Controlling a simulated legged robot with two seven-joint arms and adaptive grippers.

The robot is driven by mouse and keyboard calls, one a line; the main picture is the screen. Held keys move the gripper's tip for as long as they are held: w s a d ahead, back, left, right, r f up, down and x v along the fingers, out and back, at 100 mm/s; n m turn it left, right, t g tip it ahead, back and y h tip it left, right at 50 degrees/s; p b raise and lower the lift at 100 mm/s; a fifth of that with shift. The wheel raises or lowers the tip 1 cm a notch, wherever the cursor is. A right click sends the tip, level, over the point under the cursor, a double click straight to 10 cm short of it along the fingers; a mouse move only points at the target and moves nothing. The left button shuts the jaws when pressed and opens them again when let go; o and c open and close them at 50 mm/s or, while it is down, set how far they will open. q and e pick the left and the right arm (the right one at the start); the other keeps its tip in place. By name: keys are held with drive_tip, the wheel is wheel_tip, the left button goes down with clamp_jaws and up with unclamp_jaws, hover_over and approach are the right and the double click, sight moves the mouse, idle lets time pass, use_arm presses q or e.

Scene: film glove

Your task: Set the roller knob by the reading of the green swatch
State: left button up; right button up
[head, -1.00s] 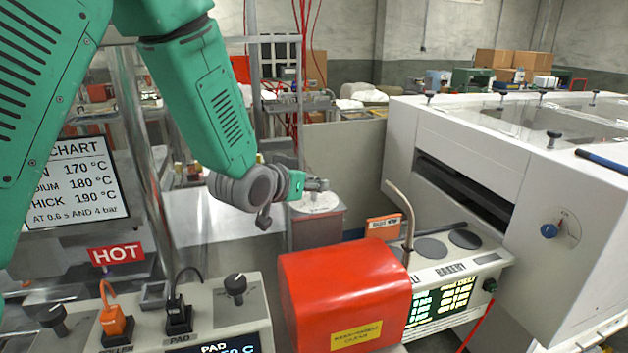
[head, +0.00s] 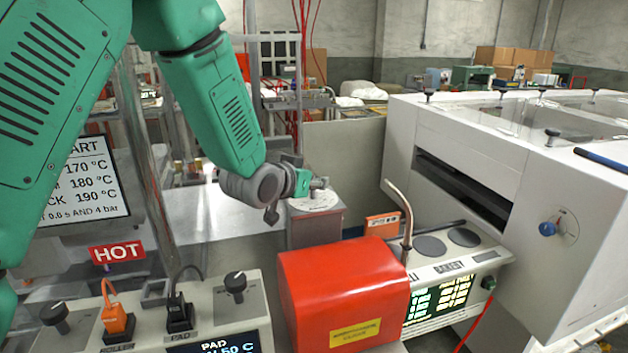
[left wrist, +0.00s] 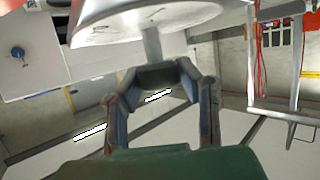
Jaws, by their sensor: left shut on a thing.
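My left gripper (head: 312,184) is at a round white-topped dial (head: 314,203) on a grey pedestal. In the left wrist view it (left wrist: 157,88) is shut on a grey block (left wrist: 157,74) on a short stem below a pale disc (left wrist: 140,22). Two black knobs stand on the grey control panel, one at left (head: 54,314) and one at right (head: 235,283). The left one is beside the orange plug, whose small label looks like "ROLLER". I see no green swatch. My right gripper is not in view.
A chart (head: 82,182) lists 170, 180 and 190 °C, partly hidden by my left arm. A HOT sign (head: 117,251) stands below it. A red cover (head: 345,290) and a scale-like box (head: 455,268) are in front. A white machine (head: 460,150) fills the right.

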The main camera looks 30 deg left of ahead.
use_arm(q)
drive_tip(key=m+h+p, duration=0.2)
drive_tip(key=h, duration=0.1)
drive_tip(key=shift+a+r+m, duration=0.1)
drive_tip(key=shift+r+m, duration=0.05)
drive_tip(key=shift+m, duration=0.15)
drive_tip(key=m+h+p, duration=0.1)
drive_tip(key=h+p, duration=0.1)
drive_tip(key=shift+m+g+p, duration=0.3)
drive_tip(key=shift+m+g, duration=0.1)
drive_tip(key=shift+m+h, duration=0.3)
drive_tip(key=shift+h, duration=0.1)
drive_tip(key=o, duration=1.2)
drive_tip(key=shift+f, duration=0.2)
drive_tip(key=shift+a, duration=0.1)
